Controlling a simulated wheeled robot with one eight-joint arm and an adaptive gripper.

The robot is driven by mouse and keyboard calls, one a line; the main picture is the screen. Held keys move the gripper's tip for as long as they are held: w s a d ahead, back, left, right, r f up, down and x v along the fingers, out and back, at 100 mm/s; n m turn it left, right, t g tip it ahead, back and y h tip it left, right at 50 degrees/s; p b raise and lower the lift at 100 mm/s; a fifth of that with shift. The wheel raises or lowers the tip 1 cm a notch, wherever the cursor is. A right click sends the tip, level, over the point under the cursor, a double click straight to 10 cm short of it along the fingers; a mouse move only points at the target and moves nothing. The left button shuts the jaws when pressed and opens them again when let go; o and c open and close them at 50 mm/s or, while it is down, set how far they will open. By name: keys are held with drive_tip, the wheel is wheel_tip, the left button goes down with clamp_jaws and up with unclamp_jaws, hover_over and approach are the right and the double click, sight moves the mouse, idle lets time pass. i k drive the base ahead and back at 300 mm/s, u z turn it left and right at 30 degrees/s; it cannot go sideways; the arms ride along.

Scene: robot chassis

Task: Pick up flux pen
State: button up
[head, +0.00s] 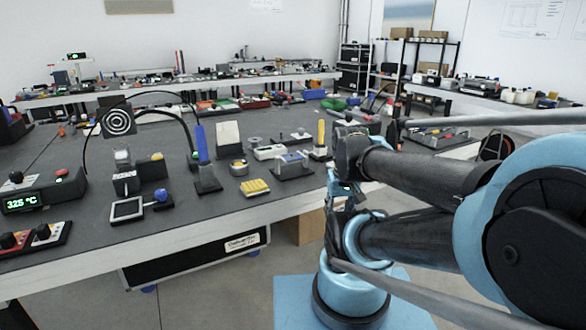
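No thing is plainly marked as the flux pen.
A black case (195,262) and cardboard box (303,228) sit below. Floor shows at the front.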

sight(320, 144)
drive_tip(key=z, duration=1.65)
drive_tip(key=k, duration=0.9)
drive_tip(key=u, duration=0.2)
